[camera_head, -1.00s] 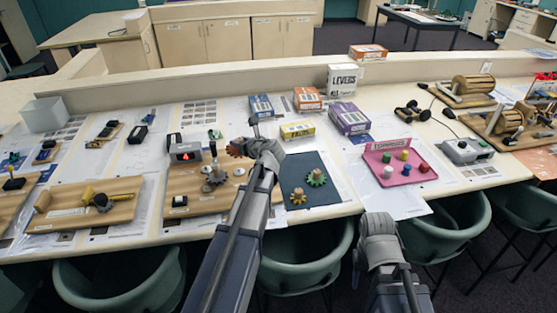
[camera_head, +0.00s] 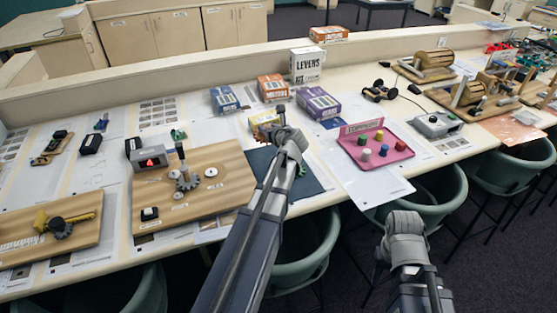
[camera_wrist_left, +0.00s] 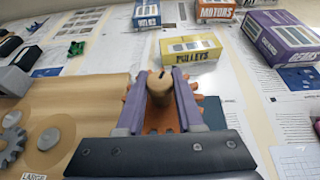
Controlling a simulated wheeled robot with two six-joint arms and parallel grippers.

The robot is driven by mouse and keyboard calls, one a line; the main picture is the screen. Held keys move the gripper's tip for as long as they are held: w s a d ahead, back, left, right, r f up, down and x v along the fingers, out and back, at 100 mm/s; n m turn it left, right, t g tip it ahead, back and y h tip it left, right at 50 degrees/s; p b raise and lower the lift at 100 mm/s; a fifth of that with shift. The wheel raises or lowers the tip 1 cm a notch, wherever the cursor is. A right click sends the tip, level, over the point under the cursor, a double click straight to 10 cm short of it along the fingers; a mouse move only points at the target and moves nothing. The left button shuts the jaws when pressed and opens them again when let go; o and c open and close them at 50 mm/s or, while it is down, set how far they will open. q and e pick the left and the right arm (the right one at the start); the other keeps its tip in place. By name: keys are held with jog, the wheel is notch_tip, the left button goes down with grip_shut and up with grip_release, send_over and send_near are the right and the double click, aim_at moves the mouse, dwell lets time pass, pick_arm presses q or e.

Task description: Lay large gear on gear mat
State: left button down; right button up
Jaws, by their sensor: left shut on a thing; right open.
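The large gear (camera_wrist_left: 170,120) is orange with a pale wooden knob (camera_wrist_left: 160,88) on top. My left gripper (camera_head: 279,122) is shut on it; the wrist view shows the two fingers (camera_wrist_left: 162,78) on either side of the knob and gear teeth outside them. A green gear (camera_head: 302,169) partly shows on the mat. My right gripper (camera_head: 405,223) is open and empty in front of the table edge.
The wooden gear board (camera_head: 228,168) with pegs and a grey gear (camera_head: 186,181) lies left of the mat. A yellow box (camera_head: 262,120), a purple box (camera_head: 318,104) and other boxes stand behind. A pink tray (camera_head: 396,153) with coloured pegs lies to the right.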

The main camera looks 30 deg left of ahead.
aim_at(268, 156)
pick_arm(q)
jog(key=shift+f+b, duration=4.3)
jog(key=shift+f, duration=0.4)
jog(key=shift+f, duration=0.15)
jog(key=c, duration=0.5)
grip_release()
jog(key=shift+c, duration=0.2)
jog(key=shift+s+d+r, duration=0.1)
jog(key=shift+s+r, duration=0.05)
jog(key=shift+r, duration=0.2)
jog(key=p+v, duration=0.4)
jog(key=v, duration=0.6)
jog(key=shift+s+d+r, duration=0.1)
jog(key=shift+s, duration=0.05)
jog(key=shift+s+d+r+p, duration=0.1)
jog(key=shift+s+d+p, duration=0.25)
jog(key=shift+d, duration=0.15)
jog(key=shift+w, duration=0.1)
